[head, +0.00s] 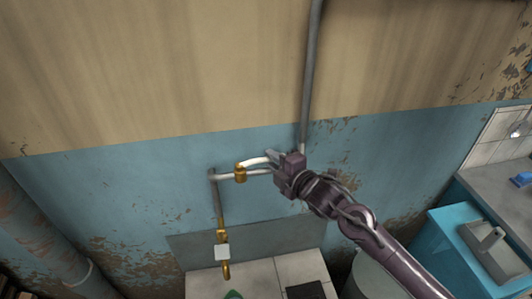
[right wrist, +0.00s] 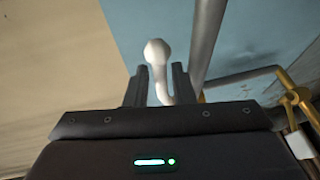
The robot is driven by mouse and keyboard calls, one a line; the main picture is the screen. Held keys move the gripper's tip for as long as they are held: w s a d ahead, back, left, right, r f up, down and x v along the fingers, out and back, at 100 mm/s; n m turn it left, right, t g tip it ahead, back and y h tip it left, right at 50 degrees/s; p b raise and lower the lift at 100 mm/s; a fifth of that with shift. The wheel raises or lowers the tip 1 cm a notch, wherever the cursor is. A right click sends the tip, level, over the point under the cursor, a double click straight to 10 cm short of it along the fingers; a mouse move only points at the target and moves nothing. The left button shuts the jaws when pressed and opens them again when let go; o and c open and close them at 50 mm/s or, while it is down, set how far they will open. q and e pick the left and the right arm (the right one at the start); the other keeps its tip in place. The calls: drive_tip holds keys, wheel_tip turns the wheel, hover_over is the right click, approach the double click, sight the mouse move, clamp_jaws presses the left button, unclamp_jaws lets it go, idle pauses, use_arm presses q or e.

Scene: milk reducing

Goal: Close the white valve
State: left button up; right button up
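The white valve lever (head: 257,161) sits on a brass valve body (head: 240,173) on the pipe along the blue wall. It lies roughly along the pipe, slightly raised. In the right wrist view the white lever (right wrist: 158,58) has a rounded end and passes between my right gripper's dark fingers. My right gripper (head: 274,157) is at the lever's right end. Its fingers (right wrist: 160,88) stand apart, with a gap on the lever's left side; the lever looks close to the right finger, and I cannot tell whether they touch. My left gripper is not in view.
A grey vertical pipe (head: 312,75) runs up the wall just beside my right gripper. Below the valve, the pipe drops to a brass fitting with a white square part (head: 222,252). A white tiled surface (head: 255,280) lies below.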

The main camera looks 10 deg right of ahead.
drive_tip(key=x, duration=0.3)
drive_tip(key=shift+w+a+p, duration=0.15)
drive_tip(key=shift+w+p, duration=0.15)
drive_tip(key=shift+p, duration=0.1)
drive_tip(key=shift+f, duration=0.1)
clamp_jaws()
